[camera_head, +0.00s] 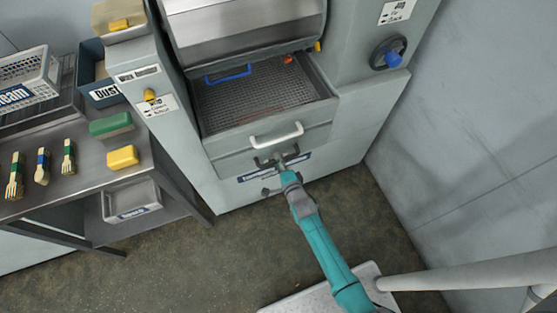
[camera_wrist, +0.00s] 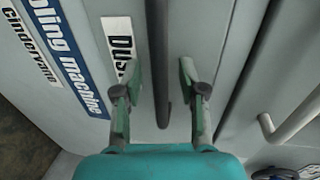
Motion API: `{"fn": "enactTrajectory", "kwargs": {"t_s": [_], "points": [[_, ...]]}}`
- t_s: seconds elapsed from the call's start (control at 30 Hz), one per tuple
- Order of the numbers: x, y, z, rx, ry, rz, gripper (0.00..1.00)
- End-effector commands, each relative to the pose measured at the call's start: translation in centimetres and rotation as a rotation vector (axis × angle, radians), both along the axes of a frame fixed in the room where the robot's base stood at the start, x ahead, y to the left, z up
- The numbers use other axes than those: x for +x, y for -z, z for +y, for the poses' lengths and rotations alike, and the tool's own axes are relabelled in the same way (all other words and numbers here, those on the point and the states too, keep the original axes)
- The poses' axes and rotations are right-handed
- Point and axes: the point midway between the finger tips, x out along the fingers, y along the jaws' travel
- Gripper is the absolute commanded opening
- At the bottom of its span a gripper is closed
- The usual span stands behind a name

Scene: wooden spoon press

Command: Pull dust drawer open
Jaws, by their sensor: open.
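The dust drawer (camera_head: 228,164) is the grey lower front of the machine, below a white handle; it looks flush with the machine. Its dark bar handle (camera_wrist: 156,40) runs lengthwise in the wrist view, beside a partly hidden label starting "Dus" (camera_wrist: 117,45). My gripper (camera_wrist: 159,72) is open, with one finger on each side of the dark handle and a visible gap to both. In the head view my gripper (camera_head: 281,161) is at the drawer front and covers part of the handle.
A white handle (camera_head: 276,135) sits just above, on the front of a mesh tray (camera_head: 250,100); it also shows in the wrist view (camera_wrist: 295,118). A metal table (camera_head: 82,180) with brushes and blocks stands left. A grey wall (camera_head: 470,130) is right. Floor before the machine is mostly clear.

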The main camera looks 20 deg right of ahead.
Motion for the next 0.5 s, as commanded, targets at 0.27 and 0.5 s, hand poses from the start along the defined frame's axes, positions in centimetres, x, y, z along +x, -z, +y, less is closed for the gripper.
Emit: {"fn": "enactTrajectory", "kwargs": {"t_s": [0.27,0.5], "points": [[0.46,0.10,0.00,0.000,0.000,0.000,0.41],[0.44,0.10,0.00,0.000,0.000,0.000,0.09]]}}
